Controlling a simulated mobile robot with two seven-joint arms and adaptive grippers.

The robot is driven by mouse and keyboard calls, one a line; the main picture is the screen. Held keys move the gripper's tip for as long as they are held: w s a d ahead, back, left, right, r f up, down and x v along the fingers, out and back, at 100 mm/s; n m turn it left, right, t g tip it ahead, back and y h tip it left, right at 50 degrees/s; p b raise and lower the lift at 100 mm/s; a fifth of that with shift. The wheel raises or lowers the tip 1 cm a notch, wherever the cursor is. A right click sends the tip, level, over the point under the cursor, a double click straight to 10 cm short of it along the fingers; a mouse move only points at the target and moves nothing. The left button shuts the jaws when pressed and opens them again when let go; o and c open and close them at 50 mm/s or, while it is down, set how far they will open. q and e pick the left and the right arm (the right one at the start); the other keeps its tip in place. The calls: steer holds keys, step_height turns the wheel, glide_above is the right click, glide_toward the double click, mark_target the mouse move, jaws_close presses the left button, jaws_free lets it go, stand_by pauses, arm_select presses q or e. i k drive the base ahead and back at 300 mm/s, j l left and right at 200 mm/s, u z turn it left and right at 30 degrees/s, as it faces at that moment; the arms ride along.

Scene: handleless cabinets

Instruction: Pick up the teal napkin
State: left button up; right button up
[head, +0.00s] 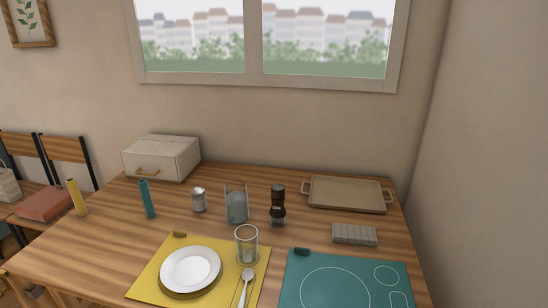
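I cannot tell for certain which thing is the teal napkin. A teal upright roll or strip (147,199) stands at the table's left, leaning slightly. A small dark teal piece (301,251) lies at the back edge of the teal mat (300,268). A clear-sided holder (237,204) with a grey-blue content stands mid-table. Neither of my grippers shows in the head view.
The wooden table (105,245) holds a yellow roll (77,198), a white box (160,158), a shaker (198,200), a dark grinder (278,204), a tray (346,195), a grey ribbed block (354,234), a glass (246,245), a plate (190,268) and a spoon (246,285) by the yellow mat (146,284).

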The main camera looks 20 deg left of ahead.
mark_target(145, 193)
steer(key=u, duration=1.65)
steer(key=i+j+z, duration=0.1)
steer(key=j, duration=0.25)
steer(key=i+j, duration=0.3)
steer(key=i+j+z, duration=0.15)
steer(key=j, duration=0.35)
steer(key=i+j, duration=0.2)
steer(key=j, duration=0.2)
steer(key=z, duration=0.05)
